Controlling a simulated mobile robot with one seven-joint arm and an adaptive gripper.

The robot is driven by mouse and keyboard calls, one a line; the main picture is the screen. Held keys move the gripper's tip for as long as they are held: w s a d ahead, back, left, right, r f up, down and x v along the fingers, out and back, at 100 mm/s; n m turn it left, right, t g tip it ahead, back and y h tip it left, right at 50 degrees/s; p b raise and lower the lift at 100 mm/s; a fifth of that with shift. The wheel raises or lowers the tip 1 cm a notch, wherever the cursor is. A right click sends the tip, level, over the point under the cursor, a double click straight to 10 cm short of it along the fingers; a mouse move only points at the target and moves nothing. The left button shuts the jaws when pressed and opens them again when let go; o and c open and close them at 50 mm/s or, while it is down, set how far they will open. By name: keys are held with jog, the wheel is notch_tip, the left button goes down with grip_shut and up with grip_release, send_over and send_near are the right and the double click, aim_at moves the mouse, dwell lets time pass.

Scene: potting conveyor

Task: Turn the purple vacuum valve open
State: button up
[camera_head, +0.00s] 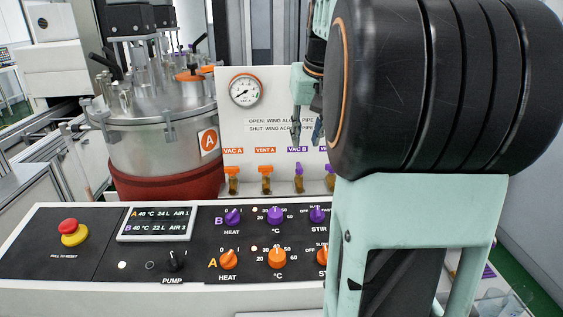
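The purple vacuum valve (299,171) is under the "VAC B" label on the white back panel, on a brass-coloured body. Its purple wing looks narrow and upright, unlike the wide crosswise wings of the orange valves. My gripper (306,140) points down just above this valve, in front of the panel's printed text. Its two dark fingers are apart, with nothing seen between them. The fingertips look clear of the wing, but the depth gap is hard to judge. A second purple valve (330,178) at the right is mostly hidden by my arm.
Orange valves "VAC A" (233,173) and "VENT A" (266,173) are to the left, below a round gauge (246,90). A steel vessel (150,140) stands farther left. A control panel (195,270) with knobs lies in front. My arm blocks the right side.

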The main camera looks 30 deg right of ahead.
aim_at(301, 167)
jog(key=x, duration=1)
jog(key=shift+f, duration=0.35)
grip_shut()
